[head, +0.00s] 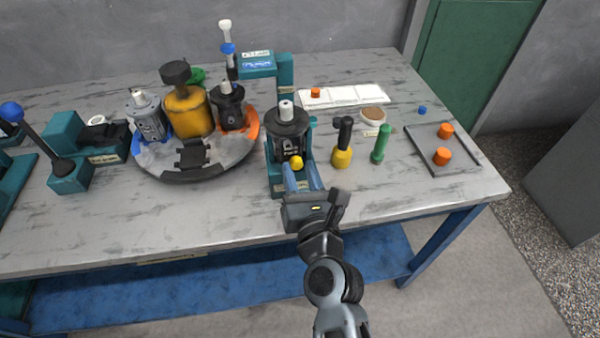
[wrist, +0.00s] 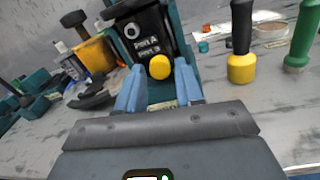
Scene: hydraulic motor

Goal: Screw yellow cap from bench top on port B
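The dark motor (head: 287,128) stands upright in a teal holder (head: 276,186) at the bench's front middle. Its front face (wrist: 147,36) carries PORT A and PORT B labels, with an open round port at upper left. The yellow cap (head: 297,163) is at the lower right of this face, by the PORT B label; it also shows in the wrist view (wrist: 159,67). I cannot tell how tightly it sits. My gripper (head: 300,172) is open in front of the motor. Its blue fingers (wrist: 159,75) stand apart on both sides of the cap, with visible gaps.
A yellow-based tool (head: 342,156) and a green-handled tool (head: 380,146) stand to the right. Beyond are a bowl (head: 373,116) and a tray (head: 459,158) with orange caps. A round carousel (head: 155,158) of motors is at left. The front right bench is clear.

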